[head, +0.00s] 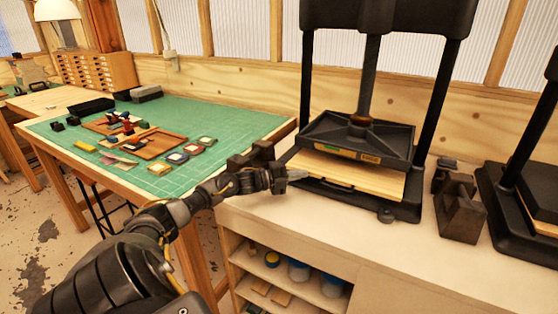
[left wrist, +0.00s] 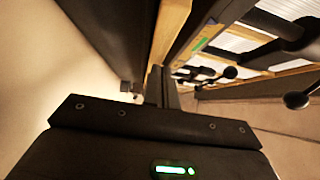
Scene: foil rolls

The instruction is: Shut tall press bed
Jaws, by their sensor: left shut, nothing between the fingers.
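The tall press (head: 362,138) is black and stands on the pale counter, with a black pressing plate above its bed. The press bed (head: 350,177) is a light wooden board that sticks out toward the front under the plate. My left gripper (head: 300,174) is at the bed's left front corner, fingers shut with nothing between them. In the left wrist view, the shut gripper (left wrist: 163,88) points along a light wooden edge (left wrist: 170,30); whether it touches the bed cannot be told. My right gripper is out of view.
A green-topped bench (head: 230,122) with printing items lies left. Open shelves (head: 285,278) with jars are below the counter.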

